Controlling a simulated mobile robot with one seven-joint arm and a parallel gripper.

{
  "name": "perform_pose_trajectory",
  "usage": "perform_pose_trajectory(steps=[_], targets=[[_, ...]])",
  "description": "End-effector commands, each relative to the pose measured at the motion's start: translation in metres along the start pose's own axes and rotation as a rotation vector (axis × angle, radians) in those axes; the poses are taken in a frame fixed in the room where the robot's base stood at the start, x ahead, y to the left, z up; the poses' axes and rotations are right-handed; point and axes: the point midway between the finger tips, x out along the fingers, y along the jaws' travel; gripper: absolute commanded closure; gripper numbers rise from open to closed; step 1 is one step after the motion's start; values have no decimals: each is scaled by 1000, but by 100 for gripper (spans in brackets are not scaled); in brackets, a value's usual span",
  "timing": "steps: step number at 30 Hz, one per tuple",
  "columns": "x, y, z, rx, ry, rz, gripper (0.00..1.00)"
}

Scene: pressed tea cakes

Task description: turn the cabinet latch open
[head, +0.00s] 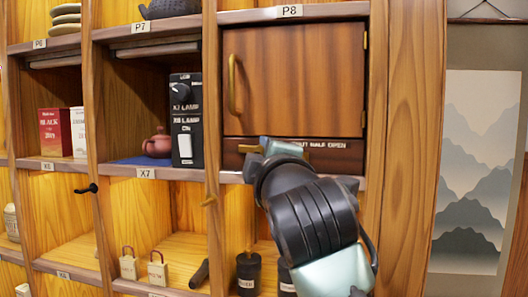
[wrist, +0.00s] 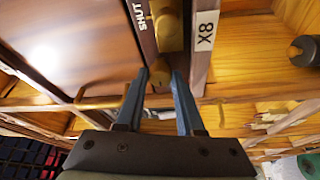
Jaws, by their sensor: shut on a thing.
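The cabinet door (head: 294,80) under label P8 is brown wood with a brass bar handle (head: 233,84) at its left. It looks closed. Below it is a dark strip marked "SHUT HALF OPEN" (head: 335,145). The brass latch (wrist: 168,28) sits on this strip beside the word "SHUT" in the wrist view. My gripper (wrist: 161,76) has its two blue fingers on either side of the brass latch's outer end, shut on it. In the head view my gripper (head: 278,148) is at the strip, and my arm hides most of the latch.
Left of the door, cubby X7 holds a black lamp switch box (head: 186,120) and a small clay teapot (head: 157,143). Tea boxes (head: 56,132) stand further left. A hanging scroll (head: 478,170) is at right.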

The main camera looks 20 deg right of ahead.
Motion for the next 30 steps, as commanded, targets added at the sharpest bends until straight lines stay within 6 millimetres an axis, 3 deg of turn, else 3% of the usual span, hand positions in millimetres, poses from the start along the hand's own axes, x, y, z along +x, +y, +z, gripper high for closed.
perform_pose_trajectory(steps=[20, 21, 26, 30], targets=[[0, 0, 0, -62, 0, -25, 100], [0, 0, 0, -61, 0, -25, 62], [0, 0, 0, -61, 0, -25, 33], [0, 0, 0, -60, 0, -25, 33]])
